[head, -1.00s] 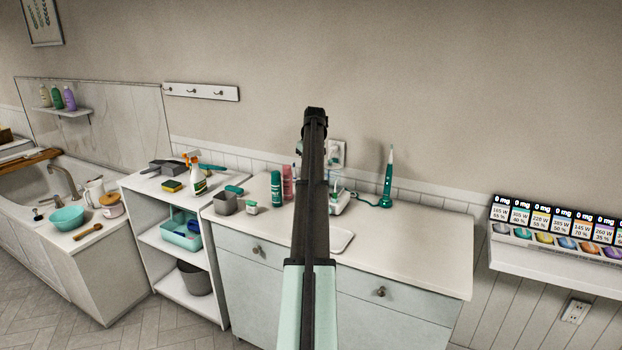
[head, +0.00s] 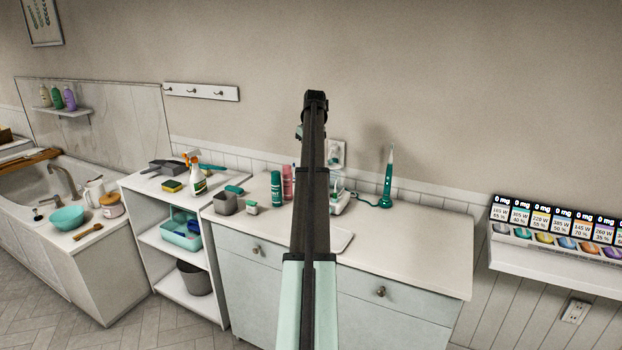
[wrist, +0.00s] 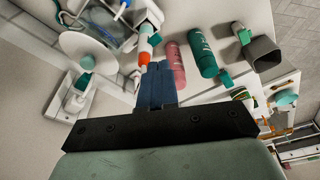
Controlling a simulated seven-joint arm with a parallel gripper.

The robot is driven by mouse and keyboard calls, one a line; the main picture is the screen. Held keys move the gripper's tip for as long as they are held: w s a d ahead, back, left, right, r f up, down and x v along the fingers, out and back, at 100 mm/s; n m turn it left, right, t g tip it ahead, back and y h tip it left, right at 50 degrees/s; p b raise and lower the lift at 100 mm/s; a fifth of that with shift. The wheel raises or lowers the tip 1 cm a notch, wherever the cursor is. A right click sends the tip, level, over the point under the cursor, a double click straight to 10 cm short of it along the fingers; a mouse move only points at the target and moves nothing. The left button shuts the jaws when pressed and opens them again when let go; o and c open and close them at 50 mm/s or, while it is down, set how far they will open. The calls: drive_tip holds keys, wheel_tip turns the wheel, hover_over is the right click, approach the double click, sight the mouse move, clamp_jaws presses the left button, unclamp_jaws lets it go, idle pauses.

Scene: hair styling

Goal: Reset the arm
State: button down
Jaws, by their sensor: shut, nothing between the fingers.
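My arm (head: 312,200) stands up in the middle of the head view, in front of the counter. Its upper end is above the counter, against the wall; the gripper itself is mostly hidden there behind the arm. In the wrist view my gripper's blue fingers (wrist: 156,70) are together, with nothing between them. In that view they point toward the counter items, near a pink bottle (wrist: 174,65), a teal bottle (wrist: 200,55) and an orange-and-white item (wrist: 146,42). I cannot tell the exact gap to these.
The white counter (head: 415,238) holds a teal bottle (head: 276,188), a grey pot (head: 226,203) and an upright teal toothbrush-like device (head: 387,180). A shelf unit (head: 165,237) and basin counter stand left. A rack of coloured cups (head: 555,240) is at right. The counter's right part is clear.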

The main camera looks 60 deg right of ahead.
drive_tip(key=shift+r, duration=0.45)
